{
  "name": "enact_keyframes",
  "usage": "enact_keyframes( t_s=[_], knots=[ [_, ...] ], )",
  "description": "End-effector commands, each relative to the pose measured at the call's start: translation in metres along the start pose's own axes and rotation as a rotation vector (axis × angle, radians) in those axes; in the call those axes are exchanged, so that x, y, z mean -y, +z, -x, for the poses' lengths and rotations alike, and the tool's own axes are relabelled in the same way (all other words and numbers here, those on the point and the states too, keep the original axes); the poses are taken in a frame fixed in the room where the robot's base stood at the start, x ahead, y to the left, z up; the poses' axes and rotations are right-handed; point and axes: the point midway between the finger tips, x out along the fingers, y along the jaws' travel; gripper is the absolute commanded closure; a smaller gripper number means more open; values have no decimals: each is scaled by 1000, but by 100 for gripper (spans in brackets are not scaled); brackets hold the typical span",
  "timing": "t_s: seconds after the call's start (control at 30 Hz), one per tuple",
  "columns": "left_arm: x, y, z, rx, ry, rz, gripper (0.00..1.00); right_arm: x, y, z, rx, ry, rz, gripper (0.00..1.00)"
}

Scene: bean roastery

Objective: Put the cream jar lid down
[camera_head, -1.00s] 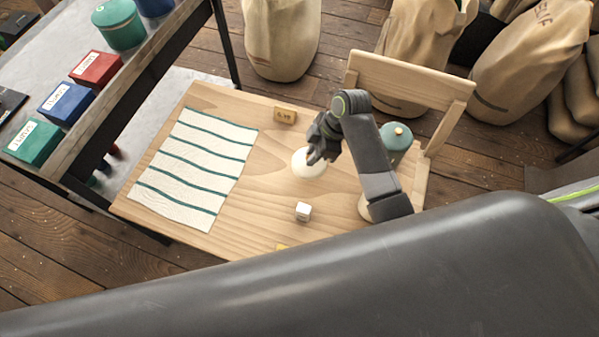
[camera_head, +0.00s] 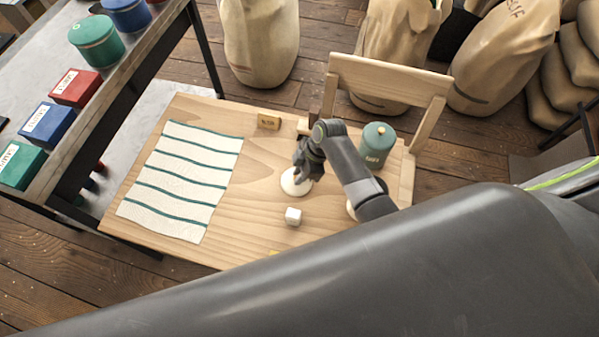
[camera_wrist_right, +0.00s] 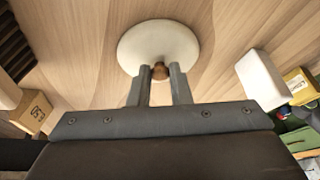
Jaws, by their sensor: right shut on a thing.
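The cream jar lid (camera_head: 291,184) is a round off-white disc over the middle of the wooden table (camera_head: 252,218). In the right wrist view the lid (camera_wrist_right: 157,42) shows its brown knob (camera_wrist_right: 160,71) between my fingertips. My right gripper (camera_head: 301,178) is shut on that knob; it also shows in the right wrist view (camera_wrist_right: 161,73). The lid is on the table or just above it; I cannot tell which. A pale round thing (camera_head: 352,209), perhaps the jar, is mostly hidden behind my right arm. My left gripper is not in view.
A striped cloth (camera_head: 185,180) lies left of the lid. A white cube (camera_head: 293,215) stands in front of it. Bare wood lies between cloth and lid.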

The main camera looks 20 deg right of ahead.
Motion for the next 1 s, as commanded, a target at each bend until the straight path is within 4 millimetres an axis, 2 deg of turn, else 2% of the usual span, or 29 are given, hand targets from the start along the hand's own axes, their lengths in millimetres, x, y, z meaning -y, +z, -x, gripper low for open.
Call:
enact_keyframes(
  t_s=[0.1,0.13,0.27,0.5,0.67,0.77,1.0],
  knots=[
    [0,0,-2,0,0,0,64,0,2,-3,0,0,0,100],
    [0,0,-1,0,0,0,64,0,1,-2,0,0,0,78],
    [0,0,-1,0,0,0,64,0,1,-2,1,0,0,61],
    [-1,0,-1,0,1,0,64,0,1,-2,1,0,-1,60],
    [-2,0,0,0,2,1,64,-1,0,7,1,3,0,60],
    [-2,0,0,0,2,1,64,-1,0,21,1,3,0,60],
    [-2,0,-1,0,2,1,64,-1,1,66,2,4,2,60]
  ],
)
